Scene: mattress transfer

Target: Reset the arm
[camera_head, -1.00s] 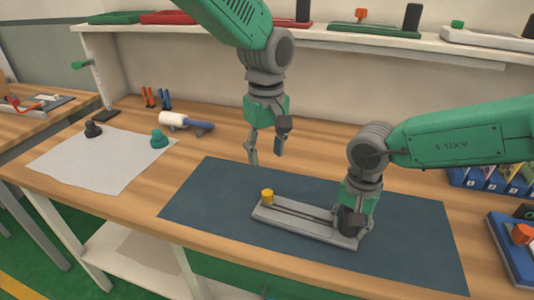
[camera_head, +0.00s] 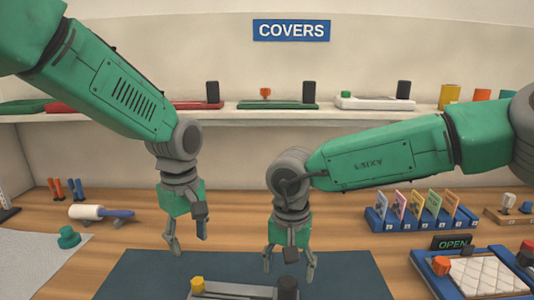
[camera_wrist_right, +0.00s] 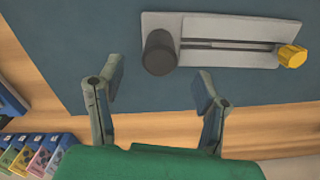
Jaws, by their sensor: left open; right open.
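My left gripper (camera_head: 188,243) hangs open and empty on the left, above the bench behind the dark mat. My right gripper (camera_head: 289,272) points down, open and empty, close to the black post of a grey slotted fixture. In the right wrist view its two fingers (camera_wrist_right: 160,92) are spread with nothing between them, apart from the fixture. The grey fixture (camera_head: 233,290) lies on the mat at the bottom edge, partly cut off. It has a yellow knob (camera_head: 197,284) on the left and a black post (camera_head: 288,286) on the right, both also in the right wrist view.
The dark blue mat (camera_head: 140,275) covers the front middle of the wooden bench. A lint roller (camera_head: 95,212) and teal knob (camera_head: 68,237) are at left. A blue card rack (camera_head: 417,222) and a quilted pad in a blue frame (camera_head: 490,275) stand at right. A shelf (camera_head: 295,115) runs behind.

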